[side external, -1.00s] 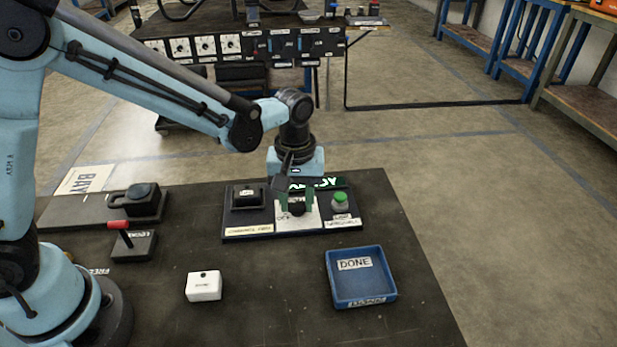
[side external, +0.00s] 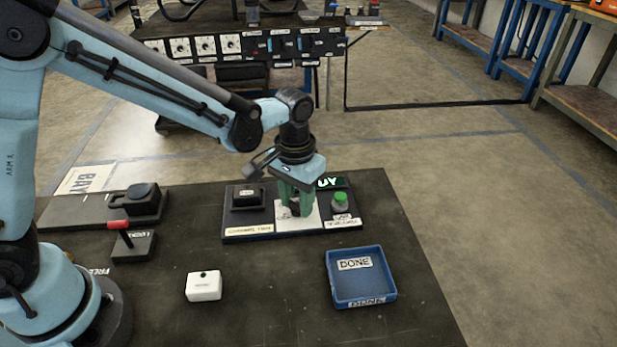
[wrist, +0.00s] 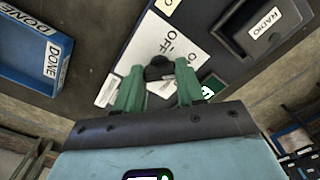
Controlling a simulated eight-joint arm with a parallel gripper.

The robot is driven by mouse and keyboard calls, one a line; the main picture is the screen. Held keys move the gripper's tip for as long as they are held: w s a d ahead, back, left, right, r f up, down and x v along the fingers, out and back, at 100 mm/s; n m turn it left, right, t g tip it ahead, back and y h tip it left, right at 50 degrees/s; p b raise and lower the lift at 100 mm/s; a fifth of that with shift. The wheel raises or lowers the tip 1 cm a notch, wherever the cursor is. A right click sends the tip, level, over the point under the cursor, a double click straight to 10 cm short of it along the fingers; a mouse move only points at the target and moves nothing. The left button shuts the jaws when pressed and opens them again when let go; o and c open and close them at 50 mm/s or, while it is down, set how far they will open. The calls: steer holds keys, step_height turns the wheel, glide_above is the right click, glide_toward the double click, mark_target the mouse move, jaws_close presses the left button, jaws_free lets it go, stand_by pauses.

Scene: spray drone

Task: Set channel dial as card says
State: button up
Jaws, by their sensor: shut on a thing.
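My gripper (side external: 295,207) points down over the white dial plate (side external: 312,215) on a dark panel. Its green fingers are closed around the dark dial knob, which shows between the fingers in the wrist view (wrist: 158,68). I cannot make out which item is the card.
On the panel, a black box (side external: 247,196) marked "RADIO" in the wrist view sits left, and a green button (side external: 340,198) right. A blue "DONE" tray (side external: 361,297), white block (side external: 203,286) and red-handled lever (side external: 120,226) are nearer.

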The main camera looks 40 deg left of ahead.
mark_target(297, 202)
stand_by(0.4)
steer(key=o, duration=1)
steer(key=shift+o, duration=0.2)
step_height(297, 202, up, 12)
steer(key=shift+r, duration=0.1)
